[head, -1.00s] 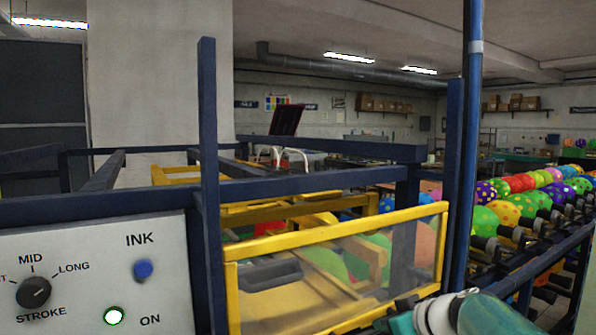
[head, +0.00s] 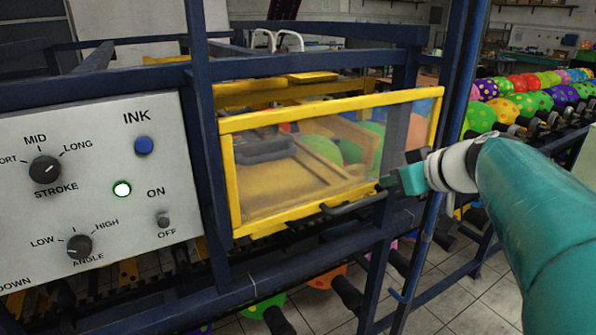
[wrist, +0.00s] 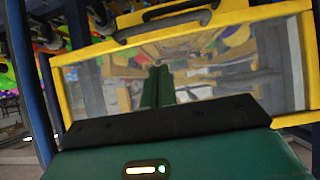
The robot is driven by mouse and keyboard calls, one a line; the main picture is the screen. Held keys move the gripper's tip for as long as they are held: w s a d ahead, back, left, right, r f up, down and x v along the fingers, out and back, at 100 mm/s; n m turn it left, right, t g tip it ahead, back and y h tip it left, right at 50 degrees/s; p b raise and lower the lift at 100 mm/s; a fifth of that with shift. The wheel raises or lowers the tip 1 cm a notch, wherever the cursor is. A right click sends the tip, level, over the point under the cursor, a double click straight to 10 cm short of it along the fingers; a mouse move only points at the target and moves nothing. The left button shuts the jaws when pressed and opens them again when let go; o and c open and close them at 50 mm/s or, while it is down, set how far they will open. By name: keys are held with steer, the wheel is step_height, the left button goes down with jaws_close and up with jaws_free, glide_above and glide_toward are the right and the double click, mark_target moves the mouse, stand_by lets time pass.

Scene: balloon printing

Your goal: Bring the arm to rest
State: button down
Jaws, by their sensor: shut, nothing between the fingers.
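My arm (head: 535,205), teal with a white wrist ring, reaches in from the right in the head view. My gripper (head: 385,184) is near the lower right of the yellow-framed clear guard (head: 232,190), close to its dark handle (head: 352,203). In the wrist view my gripper (wrist: 157,72) has its two green fingers together, with nothing between them. The clear panel of the guard (wrist: 290,85) lies beyond the fingers, and the handle (wrist: 165,20) shows at the top. I cannot tell whether my gripper touches the guard.
A blue post (head: 455,130) stands beside my wrist. Spotted balloons (head: 520,102) line the rack at right. Blue frame bars surround the guard.

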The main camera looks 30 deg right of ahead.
steer(key=v, duration=0.5)
steer(key=s+a+f+g, duration=0.1)
steer(key=a+f+g, duration=0.1)
steer(key=a+f, duration=0.3)
steer(key=s+a+f+g, duration=0.1)
steer(key=a+f, duration=0.5)
steer(key=a, duration=0.7)
steer(key=s+a+f+g, duration=0.1)
steer(key=a+f+g, duration=0.1)
steer(key=a+f, duration=0.4)
steer(key=a, duration=0.3)
steer(key=shift+g, duration=0.4)
steer(key=shift+a, duration=0.1)
